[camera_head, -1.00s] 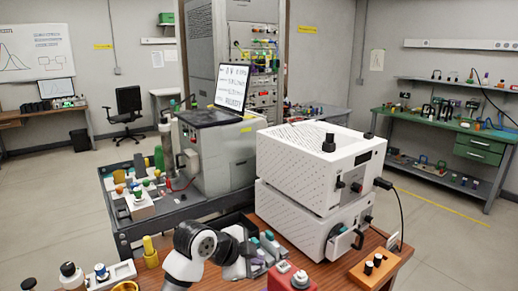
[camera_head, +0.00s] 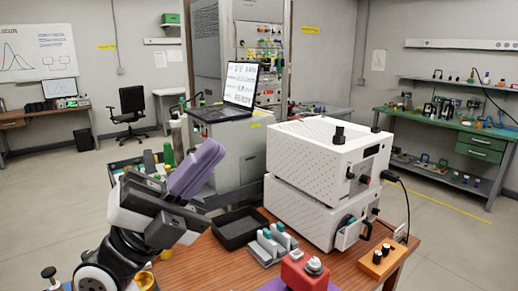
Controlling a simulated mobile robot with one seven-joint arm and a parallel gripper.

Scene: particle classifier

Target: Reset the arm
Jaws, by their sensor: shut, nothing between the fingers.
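My arm rises from the bottom left of the head view, its dark wrist in front of the cart. My gripper (camera_head: 208,158) points up and to the right at its end, well above the wooden table (camera_head: 205,262). It is shut and empty, apart from everything on the table. The wrist and gripper hide part of the cart behind them.
A stacked white machine (camera_head: 322,160) stands on the table at right. In front are a dark tray (camera_head: 240,243), a rack with teal-topped pieces (camera_head: 272,240), a red block with a knob (camera_head: 303,272) and an orange block (camera_head: 378,262). A laptop (camera_head: 240,85) sits behind.

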